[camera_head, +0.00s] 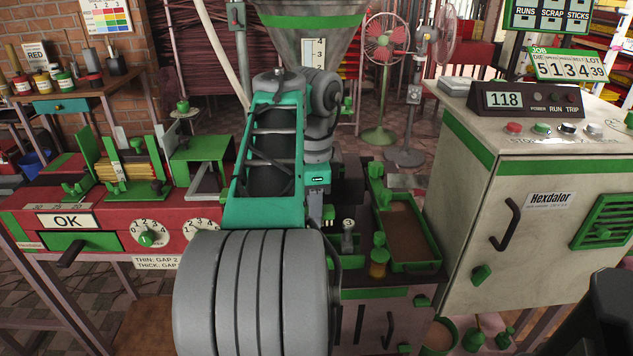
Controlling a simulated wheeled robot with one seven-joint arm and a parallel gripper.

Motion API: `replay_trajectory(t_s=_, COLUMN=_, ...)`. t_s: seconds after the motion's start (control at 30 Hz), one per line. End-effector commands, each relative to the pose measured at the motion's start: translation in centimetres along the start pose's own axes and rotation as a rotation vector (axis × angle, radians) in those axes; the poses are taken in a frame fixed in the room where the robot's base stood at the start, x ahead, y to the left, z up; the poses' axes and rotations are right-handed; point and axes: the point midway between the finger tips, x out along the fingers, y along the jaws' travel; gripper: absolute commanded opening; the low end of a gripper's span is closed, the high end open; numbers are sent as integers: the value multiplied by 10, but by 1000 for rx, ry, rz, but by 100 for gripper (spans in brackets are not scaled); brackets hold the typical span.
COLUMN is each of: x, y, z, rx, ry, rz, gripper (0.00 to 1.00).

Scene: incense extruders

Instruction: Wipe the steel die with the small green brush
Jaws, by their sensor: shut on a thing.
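My arm reaches over the middle of the machine bench. I cannot pick out the small green brush for certain. I cannot pick out the steel die for certain either; the part of the bench below my wrist is mostly covered by my arm. A small grey fitting (347,242) with a tag reading 3 stands just right of my wrist.
Right of the wrist are an amber jar (378,264) and a green-rimmed tray (415,266). The cream Hexdalor cabinet (545,190) stands further right. A hopper (318,45) rises behind my arm. The red bench (110,212) with green holders is at left.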

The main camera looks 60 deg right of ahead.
Motion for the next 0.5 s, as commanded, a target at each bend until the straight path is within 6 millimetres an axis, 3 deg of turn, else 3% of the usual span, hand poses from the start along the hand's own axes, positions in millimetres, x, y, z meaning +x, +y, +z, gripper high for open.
replay_trajectory(t_s=0.1, x=0, y=-9, z=1, rx=-11, ry=0, rz=-1, gripper=0)
replay_trajectory(t_s=0.43, x=1, y=18, z=10, rx=-4, ry=0, rz=-2, gripper=0)
replay_trajectory(t_s=0.5, x=-7, y=18, z=11, rx=-5, ry=0, rz=0, gripper=0)
